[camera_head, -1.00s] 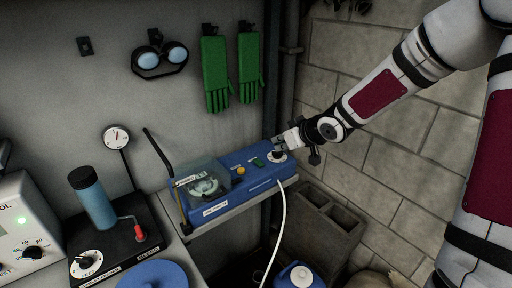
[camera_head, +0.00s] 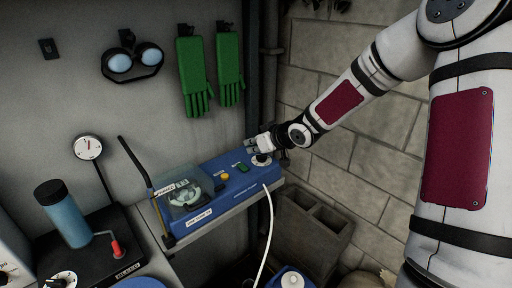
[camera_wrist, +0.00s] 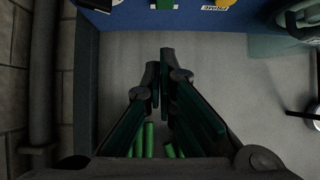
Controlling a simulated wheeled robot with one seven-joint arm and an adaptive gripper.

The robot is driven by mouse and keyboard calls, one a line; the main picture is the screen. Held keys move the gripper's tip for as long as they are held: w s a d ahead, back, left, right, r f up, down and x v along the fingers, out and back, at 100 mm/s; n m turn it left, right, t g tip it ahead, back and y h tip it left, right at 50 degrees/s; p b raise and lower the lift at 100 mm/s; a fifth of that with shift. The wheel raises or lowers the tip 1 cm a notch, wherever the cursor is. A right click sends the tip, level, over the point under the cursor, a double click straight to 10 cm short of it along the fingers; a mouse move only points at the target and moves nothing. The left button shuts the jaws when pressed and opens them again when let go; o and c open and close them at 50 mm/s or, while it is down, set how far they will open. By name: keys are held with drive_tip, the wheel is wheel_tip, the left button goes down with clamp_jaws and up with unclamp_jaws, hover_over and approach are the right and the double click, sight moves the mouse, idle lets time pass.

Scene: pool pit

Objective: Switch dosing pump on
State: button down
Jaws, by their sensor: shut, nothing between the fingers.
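The dosing pump (camera_head: 230,185) is a blue box on a narrow grey shelf, with a clear cover over its round pump head (camera_head: 187,190). Its top carries a yellow button (camera_head: 224,177), a green switch (camera_head: 242,168) and a dark knob on a white dial (camera_head: 261,160). My gripper (camera_head: 250,146) is shut and empty, just behind the pump's right end near the dial. In the wrist view my fingertips (camera_wrist: 158,68) show against the grey wall, apart from the pump (camera_wrist: 195,18). The green switch (camera_wrist: 165,4) is cut off at the top edge there.
Green gloves (camera_head: 192,75) and goggles (camera_head: 133,64) hang on the wall above. A white hose (camera_head: 270,225) drops from the pump's front. A stirrer with a blue bottle (camera_head: 65,218) stands at left. A pipe (camera_head: 270,80) and block wall (camera_head: 340,140) are at right.

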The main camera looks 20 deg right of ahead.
drive_tip(key=b, duration=0.1)
hover_over(244, 166)
wheel_tip(244, 166, down, 3)
drive_tip(key=shift+f, duration=0.15)
wheel_tip(244, 166, down, 2)
drive_tip(key=shift+f, duration=0.1)
drive_tip(key=shift+w+f, duration=0.1)
drive_tip(key=shift+f, duration=0.55)
